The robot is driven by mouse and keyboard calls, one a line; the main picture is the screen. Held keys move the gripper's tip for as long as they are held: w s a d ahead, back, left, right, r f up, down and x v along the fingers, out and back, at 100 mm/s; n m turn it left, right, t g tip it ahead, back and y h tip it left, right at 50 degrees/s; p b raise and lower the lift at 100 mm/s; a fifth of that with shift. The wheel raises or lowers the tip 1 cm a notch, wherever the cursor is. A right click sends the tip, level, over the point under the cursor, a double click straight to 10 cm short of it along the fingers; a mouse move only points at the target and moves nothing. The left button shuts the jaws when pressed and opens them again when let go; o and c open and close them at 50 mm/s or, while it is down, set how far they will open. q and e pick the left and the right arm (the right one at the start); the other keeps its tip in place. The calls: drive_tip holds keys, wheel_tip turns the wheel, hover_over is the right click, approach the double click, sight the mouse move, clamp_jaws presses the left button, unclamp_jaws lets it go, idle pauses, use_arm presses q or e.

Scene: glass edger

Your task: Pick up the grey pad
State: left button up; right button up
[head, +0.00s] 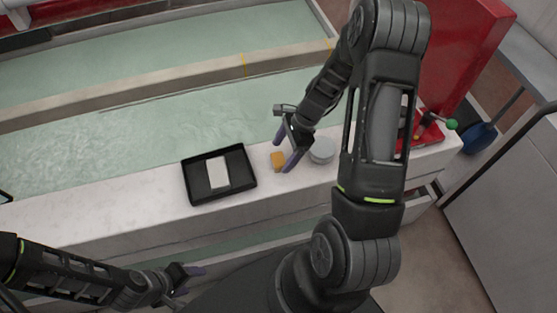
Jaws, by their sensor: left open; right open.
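A round, pale grey disc (322,150), which looks like the grey pad, lies on the white ledge just right of my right gripper. My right gripper (284,150) is open above the ledge, its purple fingers apart. A small orange-yellow block (278,160) sits by its fingertips; I cannot tell whether they touch it. My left gripper (190,279) is open and empty at the lower left, in front of the ledge and away from the disc.
A black tray (188,186) holding a pale rectangular piece (218,173) stands on the white ledge (110,211) left of the block. A water-filled trough (130,135) lies behind. A red machine part with a green-knobbed lever (451,124) is at the right. The ledge's left stretch is clear.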

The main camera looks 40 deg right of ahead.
sight(281, 159)
drive_tip(key=x, duration=0.2)
drive_tip(key=shift+w+a+f, duration=0.1)
drive_tip(key=shift+f, duration=0.2)
drive_tip(key=shift+c, duration=0.2)
drive_tip(key=c, duration=1.5)
wheel_tip(281, 159, up, 10)
idle(0.8)
